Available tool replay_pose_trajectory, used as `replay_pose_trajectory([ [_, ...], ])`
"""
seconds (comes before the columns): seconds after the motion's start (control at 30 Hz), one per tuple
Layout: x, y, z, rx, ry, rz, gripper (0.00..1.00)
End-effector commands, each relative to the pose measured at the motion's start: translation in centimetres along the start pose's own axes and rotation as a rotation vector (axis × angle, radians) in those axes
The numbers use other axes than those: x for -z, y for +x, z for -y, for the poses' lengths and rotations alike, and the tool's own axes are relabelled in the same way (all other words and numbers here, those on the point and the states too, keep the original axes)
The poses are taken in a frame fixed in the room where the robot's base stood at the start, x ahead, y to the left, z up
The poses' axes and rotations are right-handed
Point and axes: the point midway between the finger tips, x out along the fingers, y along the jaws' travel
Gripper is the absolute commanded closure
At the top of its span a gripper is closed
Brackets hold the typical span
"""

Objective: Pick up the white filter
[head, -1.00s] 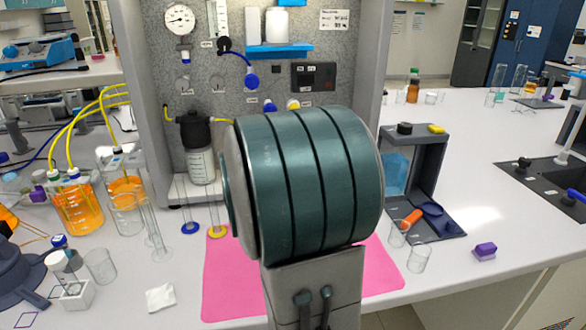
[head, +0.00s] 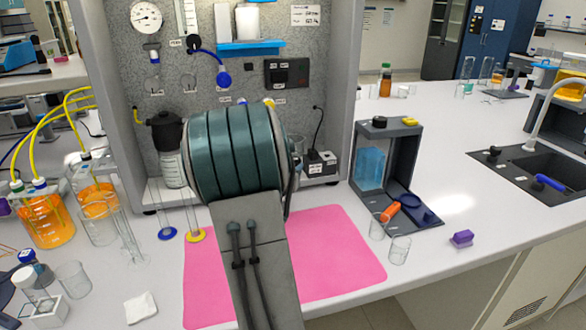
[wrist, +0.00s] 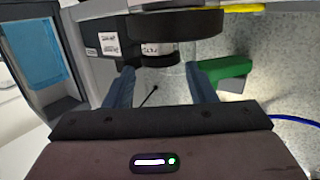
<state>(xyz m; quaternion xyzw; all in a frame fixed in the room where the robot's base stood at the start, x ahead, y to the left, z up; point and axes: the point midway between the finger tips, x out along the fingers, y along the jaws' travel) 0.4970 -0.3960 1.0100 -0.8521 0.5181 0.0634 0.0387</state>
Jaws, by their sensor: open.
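I cannot tell for sure which thing is the white filter. Two white cylinders, a left one (head: 223,22) and a right one (head: 247,22), stand on a blue shelf (head: 250,46) high on the rig. A thin white square (head: 140,307) lies on the bench at the front left. My gripper (wrist: 158,77) is open in the wrist view, with its two blue fingers apart. Nothing is held. Ahead of the fingers is a black round part (wrist: 175,22) with a pale lettered band under it. In the head view my arm hides the gripper and this part.
A grey frame with a blue tank (head: 370,165) stands right of the rig, beside small beakers (head: 399,250). A labelled black block (head: 322,165) and its cable sit near the gripper. A green part (wrist: 225,70) is by the right finger.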

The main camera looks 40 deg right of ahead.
Motion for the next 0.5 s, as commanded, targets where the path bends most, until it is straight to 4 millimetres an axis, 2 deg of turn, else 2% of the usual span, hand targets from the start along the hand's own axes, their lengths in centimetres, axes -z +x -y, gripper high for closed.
replay_pose_trajectory([
  [0.23,-0.2,3.4,0.1,-0.001,-0.002,0.001,0.5],
  [0.5,-0.2,4.0,0.1,0.0,0.0,0.001,0.5],
])
